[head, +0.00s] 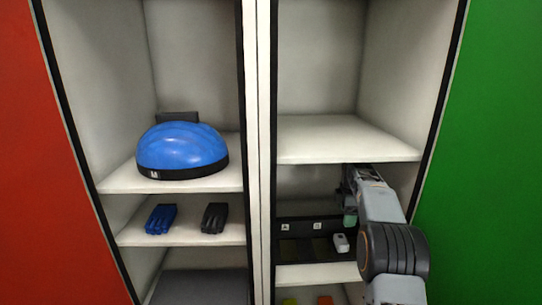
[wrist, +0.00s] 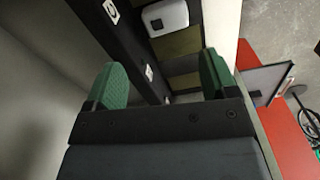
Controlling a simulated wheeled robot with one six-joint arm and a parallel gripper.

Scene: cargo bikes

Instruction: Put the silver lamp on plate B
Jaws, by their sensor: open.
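The silver lamp, a small pale rounded block (head: 341,242), sits at the right end of a dark strip with labelled places on the lower right shelf. It also shows in the wrist view (wrist: 168,17), beside a label. Left of it in the head view are darker plates; the middle one, under a label I take as B (head: 318,226), looks bare. Two olive plates (wrist: 178,45) show bare in the wrist view. My gripper (wrist: 163,80) is open, with green fingertips apart and nothing between them. In the head view it (head: 351,218) is above and near the lamp.
A blue helmet (head: 182,148) and two pairs of gloves, blue (head: 161,219) and black (head: 215,218), lie on the left cabinet's shelves. A white shelf (head: 340,140) is close above my gripper. A divider (head: 258,150) separates the cabinets. Green and orange items lie below.

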